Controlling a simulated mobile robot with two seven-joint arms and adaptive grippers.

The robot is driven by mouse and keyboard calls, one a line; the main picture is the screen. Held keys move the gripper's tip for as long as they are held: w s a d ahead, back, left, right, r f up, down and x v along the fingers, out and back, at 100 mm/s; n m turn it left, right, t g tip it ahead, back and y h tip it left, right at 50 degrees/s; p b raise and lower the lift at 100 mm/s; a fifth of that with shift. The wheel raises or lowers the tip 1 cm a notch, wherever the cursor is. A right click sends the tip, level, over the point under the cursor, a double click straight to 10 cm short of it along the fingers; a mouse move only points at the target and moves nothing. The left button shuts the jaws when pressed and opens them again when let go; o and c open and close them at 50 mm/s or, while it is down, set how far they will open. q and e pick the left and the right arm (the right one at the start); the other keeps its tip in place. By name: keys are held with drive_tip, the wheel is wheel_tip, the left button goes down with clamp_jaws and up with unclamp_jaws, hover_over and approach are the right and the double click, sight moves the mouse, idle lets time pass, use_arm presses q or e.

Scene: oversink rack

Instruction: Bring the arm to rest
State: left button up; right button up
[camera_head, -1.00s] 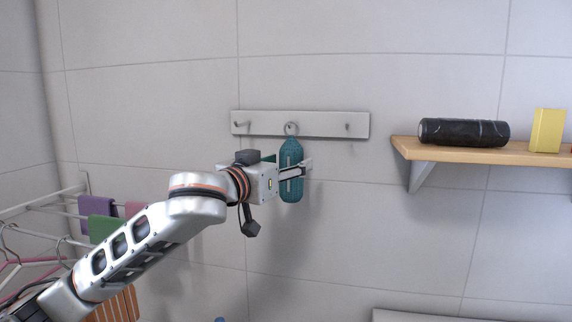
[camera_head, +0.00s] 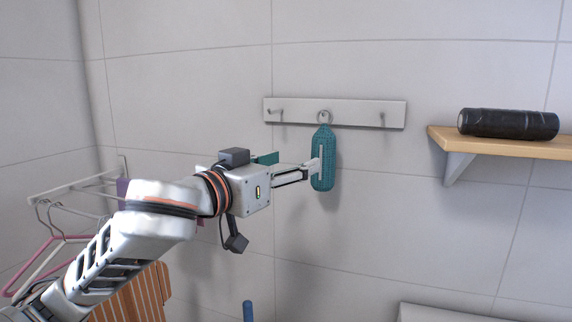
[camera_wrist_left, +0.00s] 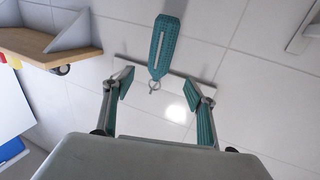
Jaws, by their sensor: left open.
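A teal textured holder (camera_head: 323,178) with a pale slot hangs upright by a ring from the middle hook of a white wall rail (camera_head: 350,113). My left gripper (camera_head: 292,164) is open, to the left of the holder. In the head view the tip of its finger overlaps the holder's left edge; I cannot tell there if they touch. In the left wrist view the holder (camera_wrist_left: 165,45) lies beyond the two spread, teal-padded fingers (camera_wrist_left: 160,100), with nothing between the pads. My right gripper is not in view.
A wooden shelf (camera_head: 500,146) with a black cylinder (camera_head: 508,124) juts from the wall at right. A drying rack with hangers (camera_head: 50,240) and a slatted wooden thing (camera_head: 135,295) stand at lower left, near my left arm.

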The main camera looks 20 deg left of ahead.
use_arm(q)
wheel_tip(320, 180, down, 35)
drive_tip(key=d+g, duration=0.2)
drive_tip(key=g, duration=0.1)
drive_tip(key=s+a+f+m+g+y+p, duration=0.1)
drive_tip(key=s+a+f+g+y, duration=0.1)
drive_tip(key=s+f, duration=2.3)
wheel_tip(320, 180, down, 4)
drive_tip(key=shift+a+g+y+p, duration=0.3)
drive_tip(key=shift+a+g, duration=0.5)
drive_tip(key=shift+a, duration=0.1)
